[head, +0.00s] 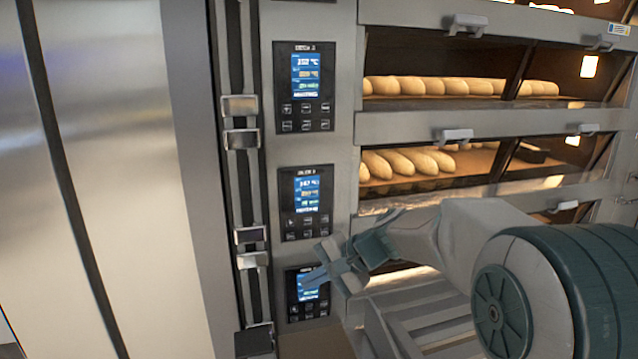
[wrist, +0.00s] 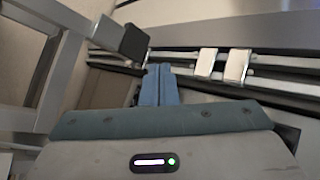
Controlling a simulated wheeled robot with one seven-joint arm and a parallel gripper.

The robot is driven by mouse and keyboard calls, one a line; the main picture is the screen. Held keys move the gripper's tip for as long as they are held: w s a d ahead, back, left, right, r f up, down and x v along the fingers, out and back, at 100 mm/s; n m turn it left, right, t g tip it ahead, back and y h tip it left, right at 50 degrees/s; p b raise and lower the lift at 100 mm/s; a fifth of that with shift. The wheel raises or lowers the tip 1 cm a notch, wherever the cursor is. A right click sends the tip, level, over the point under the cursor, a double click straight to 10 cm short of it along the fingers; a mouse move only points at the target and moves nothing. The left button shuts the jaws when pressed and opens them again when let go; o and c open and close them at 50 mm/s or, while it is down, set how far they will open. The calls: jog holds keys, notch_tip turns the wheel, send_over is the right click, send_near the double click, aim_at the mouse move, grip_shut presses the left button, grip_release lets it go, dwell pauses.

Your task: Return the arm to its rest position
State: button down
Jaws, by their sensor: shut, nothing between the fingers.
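My gripper (head: 312,277) is in front of the lowest visible control panel (head: 307,292), at the left side of the deck oven. Its fingers point left in the head view and cover part of that panel's screen. In the wrist view my gripper's blue fingers (wrist: 159,84) lie together with nothing between them. My arm reaches in from the right of the head view, in front of the lower oven decks. I cannot tell whether the fingertips touch the panel.
Bread loaves lie in the upper deck (head: 440,86) and the middle deck (head: 405,162). Door handles (head: 467,24) stick out from the oven front. A rail with metal latches (head: 240,105) runs down left of the panels. A smooth steel surface (head: 130,180) fills the left.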

jog(key=s+d+n+h+p, duration=0.3)
jog(key=s+d, duration=0.5)
jog(key=s, duration=0.3)
jog(key=s+d+n+h+p, duration=0.2)
jog(key=s+d+h, duration=0.4)
jog(key=s, duration=0.6)
jog(key=shift+s+d+r+n+g+p, duration=0.2)
jog(key=shift+s+d+n+g+p, duration=0.15)
jog(key=shift+d+n, duration=0.65)
jog(key=shift+w+d, duration=0.1)
jog(key=shift+d, duration=0.1)
